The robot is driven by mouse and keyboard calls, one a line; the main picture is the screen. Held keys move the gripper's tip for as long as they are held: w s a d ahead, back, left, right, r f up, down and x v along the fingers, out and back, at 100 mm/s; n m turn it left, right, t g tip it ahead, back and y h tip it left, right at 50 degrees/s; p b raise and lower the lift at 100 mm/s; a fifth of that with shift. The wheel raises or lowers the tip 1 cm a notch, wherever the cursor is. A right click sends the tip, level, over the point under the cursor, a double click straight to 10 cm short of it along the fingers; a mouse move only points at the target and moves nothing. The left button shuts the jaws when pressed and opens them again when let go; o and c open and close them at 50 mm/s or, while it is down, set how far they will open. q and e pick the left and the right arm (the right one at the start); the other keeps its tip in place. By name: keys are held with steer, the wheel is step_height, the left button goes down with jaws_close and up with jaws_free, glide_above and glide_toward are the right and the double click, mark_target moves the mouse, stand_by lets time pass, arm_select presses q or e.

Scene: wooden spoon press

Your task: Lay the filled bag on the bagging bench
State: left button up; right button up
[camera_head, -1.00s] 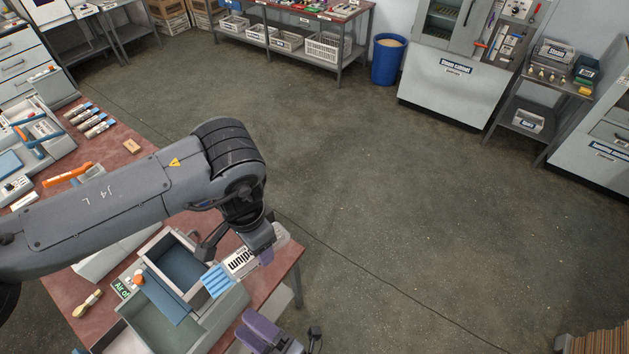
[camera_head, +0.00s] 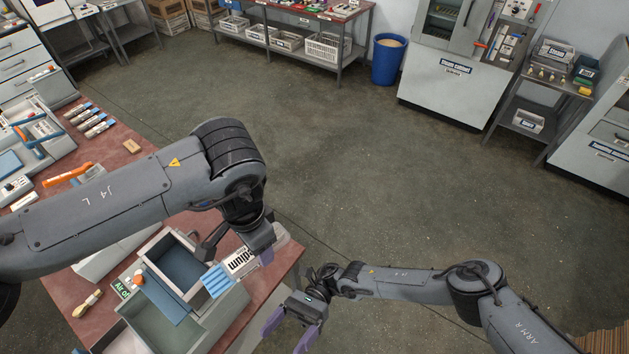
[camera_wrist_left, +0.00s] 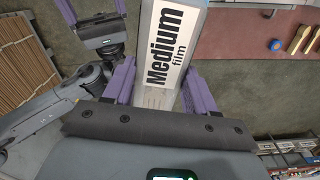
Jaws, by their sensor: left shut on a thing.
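My left gripper (camera_head: 262,254) is low at the front right edge of the red-brown bench (camera_head: 115,165), beside the "Medium film" label (camera_head: 240,262). The "Medium film" label (camera_wrist_left: 168,47) lies just beyond the fingers. My right gripper (camera_head: 290,333) is open and empty, off the bench's right edge; it also shows in the left wrist view (camera_wrist_left: 95,12).
A tray with a blue inside (camera_head: 160,247) and a green-lined bin (camera_head: 238,300) crowd the bench front. Open floor is to the right.

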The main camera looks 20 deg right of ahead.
steer(key=w+d+r+t+h, duration=0.1)
steer(key=w+d+r+h, duration=0.15)
steer(key=w+d, duration=0.45)
steer(key=n+t+h, duration=0.3)
steer(key=t, duration=0.2)
glide_toward(278, 229)
steer(key=shift+m, duration=0.3)
steer(key=x, duration=0.9)
steer(key=shift+s+a+r, duration=0.1)
steer(key=shift+s+a, duration=0.15)
steer(key=shift+a, duration=0.1)
